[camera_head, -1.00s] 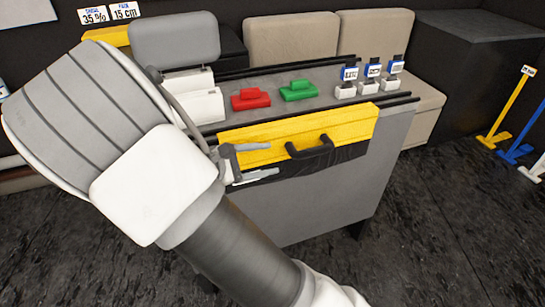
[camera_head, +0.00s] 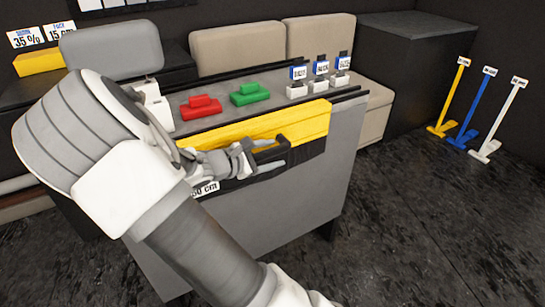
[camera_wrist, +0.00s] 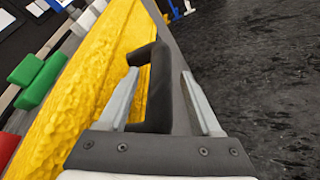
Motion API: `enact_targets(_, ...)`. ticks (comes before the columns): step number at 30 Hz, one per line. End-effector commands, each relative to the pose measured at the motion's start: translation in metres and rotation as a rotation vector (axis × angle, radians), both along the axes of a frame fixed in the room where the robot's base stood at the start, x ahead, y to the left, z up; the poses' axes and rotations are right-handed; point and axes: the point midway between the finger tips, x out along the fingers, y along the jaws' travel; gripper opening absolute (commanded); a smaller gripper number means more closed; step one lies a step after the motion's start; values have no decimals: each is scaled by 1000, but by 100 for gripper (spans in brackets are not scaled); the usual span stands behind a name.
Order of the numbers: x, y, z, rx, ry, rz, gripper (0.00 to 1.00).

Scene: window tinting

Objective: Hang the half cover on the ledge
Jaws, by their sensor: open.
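The half cover appears to be the yellow piece (camera_head: 305,124) with a dark lower part, lying along the front edge of the grey worktable. A black handle (camera_head: 280,143) stands out from its front; it also shows in the wrist view (camera_wrist: 160,85). A white label reading "50 cm" (camera_head: 205,188) shows below the cover, partly behind my arm. My gripper (camera_head: 268,157) is open at the handle. In the wrist view, the fingers of my gripper (camera_wrist: 160,75) lie on either side of the handle, not closed on it. I cannot tell which edge is the ledge.
A red block (camera_head: 201,106), a green block (camera_head: 250,94) and small labelled holders (camera_head: 320,78) stand on the table. A yellow piece (camera_head: 38,62) lies on a dark surface at the back left. Beige seats (camera_head: 235,55) stand behind.

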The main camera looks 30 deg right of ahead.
Motion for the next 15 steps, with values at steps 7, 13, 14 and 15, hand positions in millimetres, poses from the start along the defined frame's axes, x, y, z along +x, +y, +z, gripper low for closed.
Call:
enact_targets(7,2,-6,-2,-1,0,1,66)
enact_targets(13,2,-6,-2,-1,0,1,57)
enact_targets(14,2,-6,-2,-1,0,1,51)
enact_targets(15,2,-6,-2,-1,0,1,44)
